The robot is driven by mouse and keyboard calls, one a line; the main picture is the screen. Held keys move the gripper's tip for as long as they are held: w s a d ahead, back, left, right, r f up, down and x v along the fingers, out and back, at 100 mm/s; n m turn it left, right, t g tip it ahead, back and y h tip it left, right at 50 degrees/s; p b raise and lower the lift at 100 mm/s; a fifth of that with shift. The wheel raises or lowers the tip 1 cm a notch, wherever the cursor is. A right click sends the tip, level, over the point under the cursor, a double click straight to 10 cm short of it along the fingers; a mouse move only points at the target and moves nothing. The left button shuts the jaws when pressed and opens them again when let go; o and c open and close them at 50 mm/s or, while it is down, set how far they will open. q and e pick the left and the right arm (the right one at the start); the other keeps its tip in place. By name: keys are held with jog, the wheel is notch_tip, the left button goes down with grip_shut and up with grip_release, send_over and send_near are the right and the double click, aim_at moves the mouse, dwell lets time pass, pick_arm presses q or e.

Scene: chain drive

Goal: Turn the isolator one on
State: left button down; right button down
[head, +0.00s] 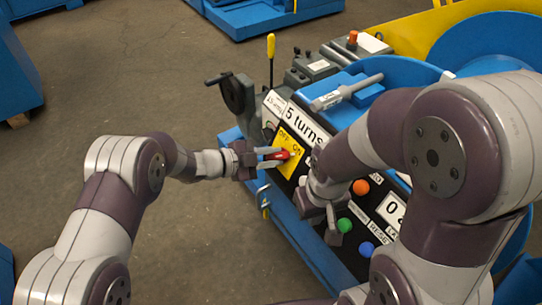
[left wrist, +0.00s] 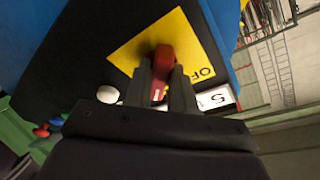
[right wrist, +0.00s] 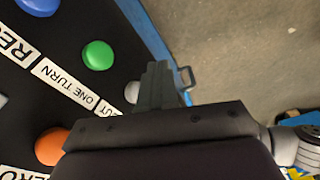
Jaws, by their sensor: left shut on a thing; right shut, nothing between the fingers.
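The isolator is a red handle (head: 282,155) on a yellow plate (head: 287,137) marked OFF and ON, on the sloping black panel. My left gripper (head: 263,157) is shut on the red handle. In the left wrist view the two fingers (left wrist: 160,82) close around the handle (left wrist: 163,58), in front of the yellow plate (left wrist: 130,50); only part of the OFF lettering is readable there. Which label the handle points to is unclear. My right gripper (head: 333,222) is shut and empty, low over the panel near the green button; it also shows in the right wrist view (right wrist: 158,80).
The panel carries an orange button (head: 361,187), a green button (head: 344,225), a blue button (head: 366,249) and a "5 turns" label (head: 305,122). A black handwheel (head: 236,93) and a yellow-handled lever (head: 271,60) stand behind. Open floor lies to the left.

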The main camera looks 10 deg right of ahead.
pick_arm(q)
jog(key=c, duration=1)
grip_release()
jog(key=shift+c, duration=0.2)
jog(key=p+v, duration=0.2)
jog(key=v, duration=1)
jog(key=shift+a+r, duration=0.2)
jog(key=shift+a, duration=0.15)
jog(key=shift+s, duration=0.1)
